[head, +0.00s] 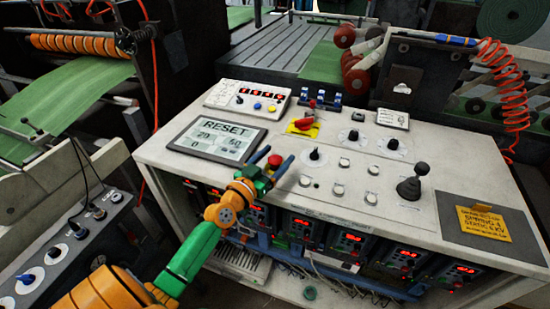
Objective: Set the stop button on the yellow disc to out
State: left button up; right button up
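The stop button (304,122) is a red mushroom head on a yellow base (314,131), near the middle of the pale console top. Whether it is pushed in or out is too small to tell. My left gripper (272,161) is over the console's front-left part, nearer to me than the button and apart from it. Its two blue fingers are spread. A small red round knob (275,160) shows between or just behind the fingers; I cannot tell whether they touch it. My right gripper is not in view.
A RESET display (216,139) lies left of the gripper. A small switch panel (248,97), blue switches (320,98), black dials (353,135) and white push buttons (338,189) surround the button. A black joystick (413,186) stands at the right. Lit red meters line the console front.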

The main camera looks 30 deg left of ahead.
aim_at(271, 163)
pick_arm(q)
jog(key=s+b, duration=0.1)
jog(key=s, duration=0.5)
jog(key=shift+s+f, duration=0.15)
jog(key=shift+s, duration=0.45)
jog(key=shift+w, duration=0.1)
